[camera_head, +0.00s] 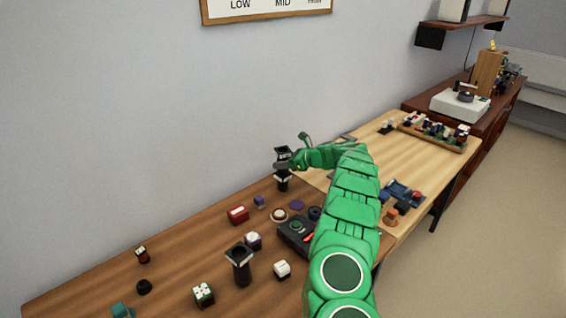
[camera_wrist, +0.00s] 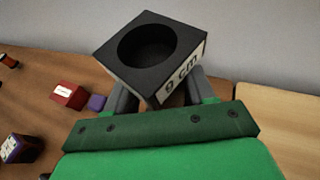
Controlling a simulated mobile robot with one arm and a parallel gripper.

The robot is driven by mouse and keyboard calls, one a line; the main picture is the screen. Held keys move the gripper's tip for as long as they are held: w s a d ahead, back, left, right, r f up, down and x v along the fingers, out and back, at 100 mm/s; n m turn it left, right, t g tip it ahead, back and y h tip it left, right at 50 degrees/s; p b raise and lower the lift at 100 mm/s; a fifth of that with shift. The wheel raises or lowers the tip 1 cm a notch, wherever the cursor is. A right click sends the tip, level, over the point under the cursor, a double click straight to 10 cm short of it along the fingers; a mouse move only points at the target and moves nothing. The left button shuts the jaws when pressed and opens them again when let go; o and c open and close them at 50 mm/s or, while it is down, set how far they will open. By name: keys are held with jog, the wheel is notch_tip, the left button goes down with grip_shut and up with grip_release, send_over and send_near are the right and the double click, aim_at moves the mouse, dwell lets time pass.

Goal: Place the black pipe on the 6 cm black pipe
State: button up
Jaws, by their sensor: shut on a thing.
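In the wrist view a black pipe with a square flared top and a round hole (camera_wrist: 152,45) is between the fingers of my gripper (camera_wrist: 162,98). Its white label seems to read "9 cm". In the head view my gripper (camera_head: 286,164) is shut on this black pipe (camera_head: 283,153) at the back of the brown table. A dark part with a white band, seemingly another black pipe (camera_head: 283,184), shows directly below; I cannot tell whether they touch. A further black pipe (camera_head: 240,268) stands upright nearer the front, its label unreadable.
The brown table (camera_head: 190,265) also holds a red box (camera_head: 238,215), a purple cube (camera_head: 260,202), a dark device (camera_head: 297,235), a white-topped cube (camera_head: 282,270) and a green-and-white cube (camera_head: 204,294). A lighter table (camera_head: 400,160) adjoins at the right. The wall is close behind.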

jog(key=shift+f, duration=0.1)
jog(key=o, duration=1)
jog(key=shift+o, duration=0.2)
jog(key=shift+v, duration=0.85)
jog(key=v, duration=1)
jog(key=shift+d, duration=0.15)
jog(key=shift+s, duration=0.2)
